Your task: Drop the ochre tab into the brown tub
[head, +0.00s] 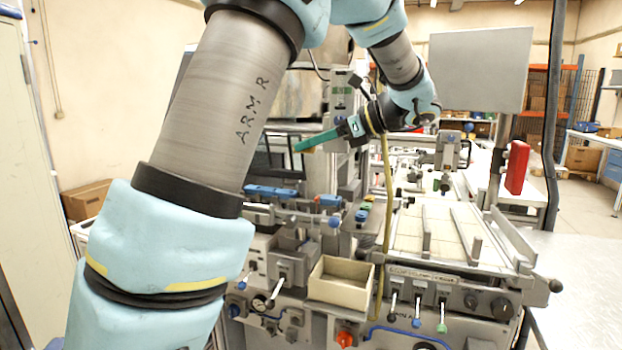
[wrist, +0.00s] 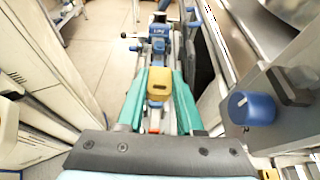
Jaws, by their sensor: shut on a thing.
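My gripper (head: 302,146) has long green fingers and is held in the air above the machine in the head view, pointing left. In the wrist view my gripper (wrist: 158,92) is shut on the ochre tab (wrist: 159,82), which sits between the fingers near their tips. A bit of the tab (head: 308,150) shows under the fingers in the head view. An open beige-brown tub (head: 338,294) stands on the front of the machine, below and slightly right of the gripper, and apart from it. It looks empty from here, though its floor is partly hidden.
Small coloured pieces (head: 363,212) lie behind the tub. Blue-topped parts (head: 272,191) stand to its left and levers (head: 416,308) to its right. A yellowish cable (head: 387,200) hangs near the tub. The slatted bed (head: 437,235) lies at the right.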

